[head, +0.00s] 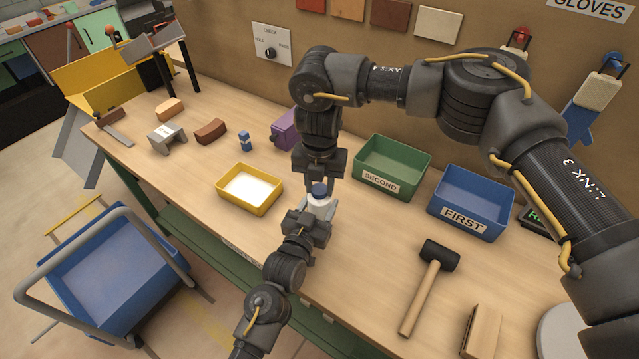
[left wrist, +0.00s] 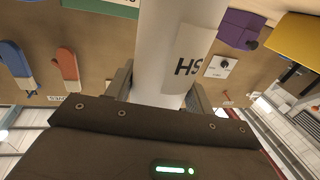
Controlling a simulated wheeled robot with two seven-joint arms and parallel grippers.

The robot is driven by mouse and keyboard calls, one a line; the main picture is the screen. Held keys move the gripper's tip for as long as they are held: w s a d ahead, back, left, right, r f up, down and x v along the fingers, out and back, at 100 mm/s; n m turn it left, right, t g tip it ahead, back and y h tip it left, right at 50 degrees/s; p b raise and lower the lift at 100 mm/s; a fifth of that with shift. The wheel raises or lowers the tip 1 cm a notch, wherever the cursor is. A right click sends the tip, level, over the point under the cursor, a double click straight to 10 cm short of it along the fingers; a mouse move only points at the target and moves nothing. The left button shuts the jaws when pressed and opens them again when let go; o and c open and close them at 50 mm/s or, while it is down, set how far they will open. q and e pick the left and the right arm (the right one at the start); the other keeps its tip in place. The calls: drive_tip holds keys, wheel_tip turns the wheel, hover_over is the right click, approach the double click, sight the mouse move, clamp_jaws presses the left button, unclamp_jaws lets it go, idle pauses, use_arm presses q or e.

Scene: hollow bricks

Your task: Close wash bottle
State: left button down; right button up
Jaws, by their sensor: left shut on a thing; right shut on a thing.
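The wash bottle (head: 315,207) has a white body and a blue cap (head: 319,189), and stands upright near the middle of the workbench. My left gripper (head: 316,214) is shut on its body from the front. In the left wrist view the white bottle (left wrist: 163,50) with a label reading "HS" rises between my left fingers (left wrist: 160,95). My right gripper (head: 321,182) points down from above and is shut on the blue cap. The cap is at the bottle's top; whether it is fully seated I cannot tell. The right gripper hides part of the cap.
A yellow tray (head: 233,205) with white contents is left of the bottle. A green "SECOND" bin (head: 380,181) and a blue "FIRST" bin (head: 462,221) stand right. A mallet (head: 423,297) lies front right. A purple object (head: 284,130) and small blue-white item (head: 245,141) are behind.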

drive_tip(key=shift+m, duration=0.5)
drive_tip(key=o, duration=1.1)
drive_tip(key=shift+r, duration=2.3)
drive_tip(key=shift+c, duration=0.5)
